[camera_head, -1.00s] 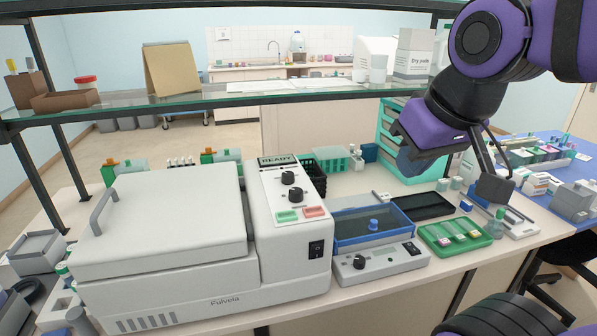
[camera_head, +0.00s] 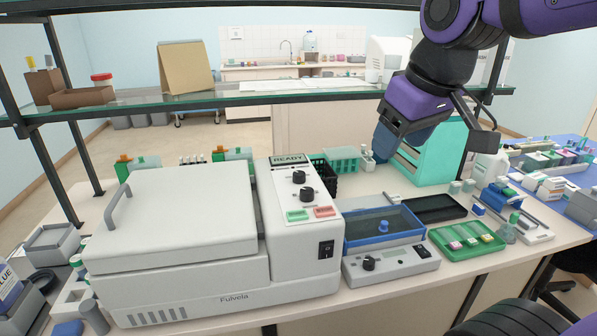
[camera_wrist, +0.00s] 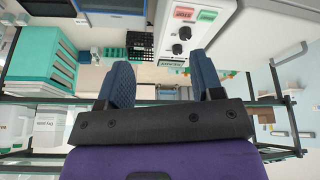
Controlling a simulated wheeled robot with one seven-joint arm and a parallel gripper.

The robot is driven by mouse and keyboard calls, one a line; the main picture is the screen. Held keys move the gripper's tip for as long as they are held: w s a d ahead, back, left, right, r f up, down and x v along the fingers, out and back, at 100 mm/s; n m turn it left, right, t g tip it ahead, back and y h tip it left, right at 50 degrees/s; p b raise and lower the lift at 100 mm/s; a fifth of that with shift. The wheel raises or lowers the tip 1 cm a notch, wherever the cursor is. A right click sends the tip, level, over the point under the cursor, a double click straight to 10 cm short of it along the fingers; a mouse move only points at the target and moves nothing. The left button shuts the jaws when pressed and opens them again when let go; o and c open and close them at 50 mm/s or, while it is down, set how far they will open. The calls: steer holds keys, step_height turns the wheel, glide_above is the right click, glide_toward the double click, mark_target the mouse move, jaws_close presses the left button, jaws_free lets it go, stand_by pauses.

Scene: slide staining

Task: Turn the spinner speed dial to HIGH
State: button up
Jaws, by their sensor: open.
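The white spinner (camera_head: 180,240), marked Fulvela, has a closed lid and a right-hand panel reading READY. Two black dials, an upper dial (camera_head: 298,177) and a lower dial (camera_head: 306,194), sit on that panel above a green and a red button. Which one sets the speed, and its setting, is too small to read. My gripper (camera_head: 386,148) is right of and behind the panel, above the bench, touching nothing. In the wrist view my gripper (camera_wrist: 163,75) has its two blue fingers apart and empty; the dials (camera_wrist: 181,40) show upside down beyond them.
A smaller grey device (camera_head: 395,262) with its own black knob and a blue tray (camera_head: 384,226) stand right of the spinner. A green slide tray (camera_head: 467,240) lies further right. A glass shelf (camera_head: 300,96) spans behind and above. A teal cabinet (camera_head: 440,150) stands behind my gripper.

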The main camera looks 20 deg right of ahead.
steer(key=w+a+n+g, duration=0.3)
steer(key=w+n, duration=0.3)
steer(key=w, duration=0.9)
steer(key=n+g, duration=0.2)
steer(key=n, duration=0.3)
glide_toward(298, 173)
steer(key=f, duration=0.9)
steer(key=shift+s+f, duration=0.25)
steer(key=c, duration=0.9)
